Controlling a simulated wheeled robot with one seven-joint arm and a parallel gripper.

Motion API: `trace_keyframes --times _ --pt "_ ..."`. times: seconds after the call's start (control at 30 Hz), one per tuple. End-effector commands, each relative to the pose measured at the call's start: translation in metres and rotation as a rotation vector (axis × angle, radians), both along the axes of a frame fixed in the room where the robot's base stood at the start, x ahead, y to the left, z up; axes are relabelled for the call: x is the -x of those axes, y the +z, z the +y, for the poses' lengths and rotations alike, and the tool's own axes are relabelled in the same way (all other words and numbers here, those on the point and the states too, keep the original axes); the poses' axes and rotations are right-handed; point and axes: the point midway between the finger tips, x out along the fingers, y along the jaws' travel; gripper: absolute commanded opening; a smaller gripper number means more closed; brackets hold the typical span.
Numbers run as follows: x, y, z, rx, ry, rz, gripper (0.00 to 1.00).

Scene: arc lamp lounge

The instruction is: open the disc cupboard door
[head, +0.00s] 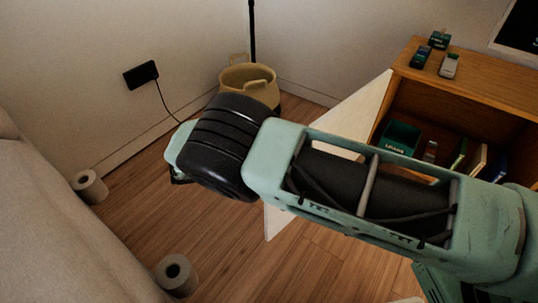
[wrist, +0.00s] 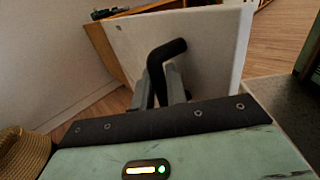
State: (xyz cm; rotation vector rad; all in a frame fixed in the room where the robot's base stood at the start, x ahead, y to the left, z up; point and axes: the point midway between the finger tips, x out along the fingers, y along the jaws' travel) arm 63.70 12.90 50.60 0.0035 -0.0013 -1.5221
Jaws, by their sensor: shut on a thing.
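The disc cupboard (head: 480,80) is a wooden cabinet at the right of the head view, with its inside visible. Its cream door (head: 368,112) stands swung out from the left side; my arm hides the middle of it. In the wrist view the door (wrist: 215,50) is a pale panel with a black bent handle (wrist: 166,52). My gripper (wrist: 170,88) is shut on this handle, its grey fingers on either side of the lower part. In the head view the fingers are hidden behind my arm and wrist.
A green box (head: 400,138) and several upright cases stand inside the cupboard. Small items (head: 449,65) lie on its top. A woven basket (head: 248,78) stands in the corner by a black pole. A sofa (head: 50,230) and two grey rolls (head: 175,275) are at left. Wooden floor between is clear.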

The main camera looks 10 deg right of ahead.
Motion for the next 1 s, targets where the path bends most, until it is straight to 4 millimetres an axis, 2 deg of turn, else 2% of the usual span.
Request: trace_keyframes --times 0.33,0.37,0.4,0.67,0.83,1.0 --pt "-0.002 0.0 -0.004 0.006 -0.005 0.0 0.0" --pt "-0.003 0.0 -0.004 0.006 -0.005 0.0 0.17" --pt "-0.003 0.0 -0.004 0.006 -0.005 0.0 0.19" --pt "-0.001 0.0 -0.002 0.003 -0.003 0.0 0.19" --pt "-0.001 0.0 0.01 0.003 -0.001 -0.001 0.19" --pt "-0.001 -0.001 0.035 0.002 0.0 -0.002 0.19"
